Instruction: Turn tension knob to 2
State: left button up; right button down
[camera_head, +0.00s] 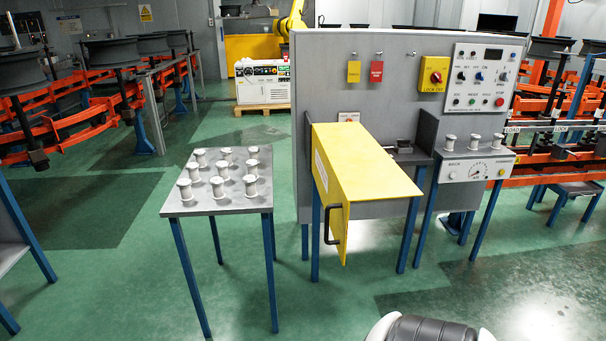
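The tension knob (482,170) appears to be the small dial with a printed scale on the white front panel (463,173) of the small stand at the right. The scale numbers and the pointer's setting are too small to read. A dark button and a yellow button sit to the left and right of the dial. Several white spools (474,141) stand on top of this stand. Neither of my grippers is in view.
A yellow hinged cover (365,165) with a dark handle stands left of the dial stand. Further left, a table (227,207) holds several spools. A grey board (340,80) carries a lockout switch (433,74) and control panel (482,80). Green floor in front is open.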

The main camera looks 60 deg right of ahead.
aim_at(404, 143)
jog(key=i+z, duration=0.25)
jog(key=z, duration=0.2)
jog(key=i+j+z, duration=0.15)
jog(key=z, duration=1.7)
jog(key=i+l+z, duration=0.6)
jog(key=z, duration=0.25)
jog(key=i+l+z, duration=0.1)
jog(key=i+z, duration=0.15)
jog(key=z, duration=0.15)
jog(key=i+z, duration=0.25)
jog(key=z, duration=0.2)
jog(key=i+u, duration=0.2)
jog(key=i, duration=0.2)
jog(key=i+l+u, duration=0.2)
jog(key=i, duration=0.2)
